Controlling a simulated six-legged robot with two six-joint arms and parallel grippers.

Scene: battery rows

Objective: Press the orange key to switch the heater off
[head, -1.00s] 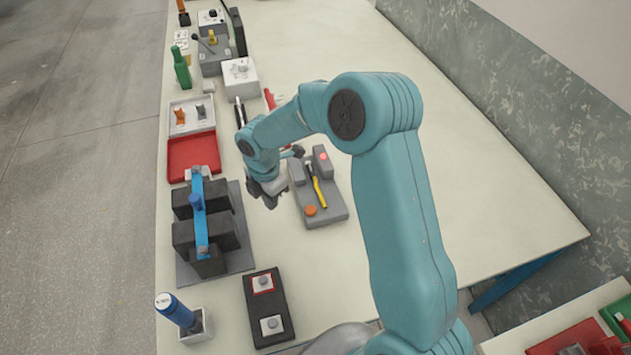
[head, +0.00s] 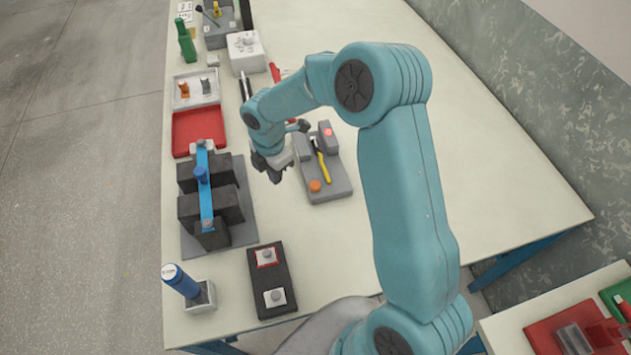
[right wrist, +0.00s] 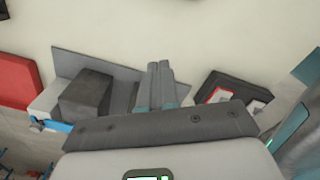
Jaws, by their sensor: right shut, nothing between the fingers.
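The orange key (head: 315,186) is a round button on the near end of a grey unit (head: 332,190) on the bench. The unit also bears a yellow-handled part (head: 322,165) and a raised grey block with a red spot (head: 327,132). My right gripper (head: 275,176) is above the bench, left of the orange key and apart from it in the picture. In the right wrist view its two fingers (right wrist: 160,80) are together with nothing between them. The orange key does not show in that view. My left gripper is not in view.
Left of the gripper stand dark blocks (head: 225,206) with a blue bar (head: 206,190). A dark box with two buttons (head: 268,255) and a blue-handled tool in a holder (head: 181,282) are nearer. A red tray (head: 199,121) lies behind. The bench's right side is clear.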

